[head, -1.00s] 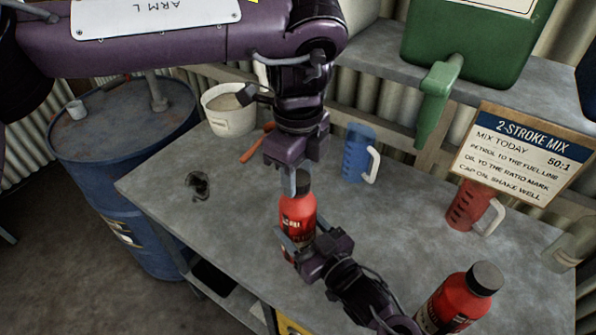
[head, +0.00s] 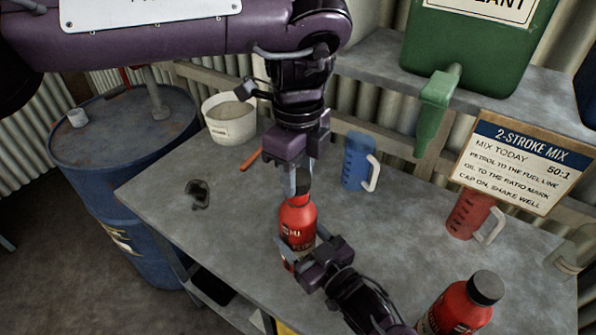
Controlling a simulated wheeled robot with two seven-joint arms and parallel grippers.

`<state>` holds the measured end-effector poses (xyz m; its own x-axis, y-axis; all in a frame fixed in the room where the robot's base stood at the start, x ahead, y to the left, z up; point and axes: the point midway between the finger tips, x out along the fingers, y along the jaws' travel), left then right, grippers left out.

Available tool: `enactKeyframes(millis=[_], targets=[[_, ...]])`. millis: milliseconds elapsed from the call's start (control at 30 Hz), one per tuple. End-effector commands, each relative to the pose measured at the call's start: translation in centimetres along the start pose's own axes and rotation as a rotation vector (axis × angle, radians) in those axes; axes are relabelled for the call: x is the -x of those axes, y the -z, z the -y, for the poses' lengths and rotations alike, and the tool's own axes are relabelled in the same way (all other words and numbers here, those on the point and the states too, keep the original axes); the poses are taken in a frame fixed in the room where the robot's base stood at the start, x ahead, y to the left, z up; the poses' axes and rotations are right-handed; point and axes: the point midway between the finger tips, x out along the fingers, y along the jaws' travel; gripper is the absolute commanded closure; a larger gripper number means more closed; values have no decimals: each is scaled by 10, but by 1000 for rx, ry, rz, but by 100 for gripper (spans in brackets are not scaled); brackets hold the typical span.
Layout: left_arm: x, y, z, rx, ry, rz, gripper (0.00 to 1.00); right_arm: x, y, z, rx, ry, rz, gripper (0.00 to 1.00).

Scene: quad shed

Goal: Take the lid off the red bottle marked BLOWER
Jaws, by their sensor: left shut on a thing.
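A red bottle with a dark lid (head: 301,190) stands upright on the bench; the red body (head: 297,222) shows below it. The lettering is too small to read as BLOWER. My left gripper (head: 303,180) comes down from above and is shut on the lid, its fingers hiding part of it. I see no clear gap between lid and bottle. My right gripper (head: 301,257) reaches in from the lower right at the bottle's lower body; its grip is unclear. A second red bottle (head: 455,312) with a dark lid stands at the lower right, its label not readable.
A blue jug (head: 358,160) and a red jug (head: 468,214) stand behind on the grey bench (head: 390,250). A white tub (head: 229,118), a green container (head: 475,45) and a 2-STROKE MIX sign (head: 522,163) are at the back. A blue drum (head: 120,130) stands left.

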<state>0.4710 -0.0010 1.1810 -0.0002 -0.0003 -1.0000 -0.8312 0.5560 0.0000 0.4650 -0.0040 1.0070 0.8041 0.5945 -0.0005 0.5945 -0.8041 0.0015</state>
Motion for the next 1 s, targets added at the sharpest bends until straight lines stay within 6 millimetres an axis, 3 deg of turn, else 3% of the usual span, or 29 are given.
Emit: enactKeyframes(millis=[300,567,600,767,1000], targets=[[36,0,0,0,3,3,90,0,0,0,0,-1,-1,100],[38,0,0,0,1,0,90,0,0,0,0,-1,-1,100],[38,0,0,0,1,0,90,0,0,0,0,-1,-1,33],[38,0,0,0,1,0,90,0,0,0,0,-1,-1,12],[38,0,0,0,1,0,90,0,0,0,0,0,0,12]])
